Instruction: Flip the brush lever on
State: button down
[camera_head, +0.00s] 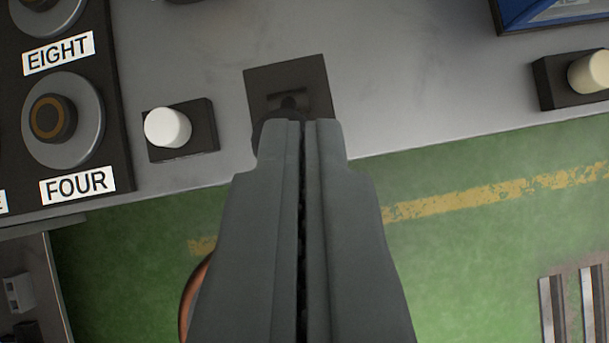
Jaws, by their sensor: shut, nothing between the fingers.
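A dark square plate (260,88) with a small slotted fitting sits on the grey panel near its front edge. It looks like a lever mount, and no label on it can be read. My gripper (301,124) is shut and empty, with its fingertips over the lower part of this plate. A dark rounded piece (266,135) shows just left of the fingertips. It may be part of the lever, but the fingers hide most of it. I cannot tell whether the fingertips touch it, or which way the lever stands. An orange-brown curved piece (190,300) shows partly behind the left finger.
A white button (167,127) on a black block is close left of the plate. Round knobs labelled EIGHT and FOUR (62,120) are further left. A cream button (590,72) is at the right edge. The grey panel (420,70) between is clear. Green floor lies below.

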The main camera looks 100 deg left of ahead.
jog(key=shift+s+r, duration=0.4)
jog(key=shift+s, duration=0.2)
jog(key=shift+s+r, duration=0.35)
jog(key=shift+s, duration=0.2)
jog(key=shift+a, duration=0.15)
jog(key=s+a+n+t, duration=0.1)
jog(key=s+a+t, duration=0.1)
jog(key=a+t, duration=0.3)
jog(key=s+a+r+n+t, duration=0.1)
jog(key=s+a+t, duration=0.2)
jog(key=a, duration=1.1)
jog(key=shift+s+r+t+y, duration=0.15)
jog(key=shift+s+t+y, duration=0.15)
jog(key=shift+t, duration=0.6)
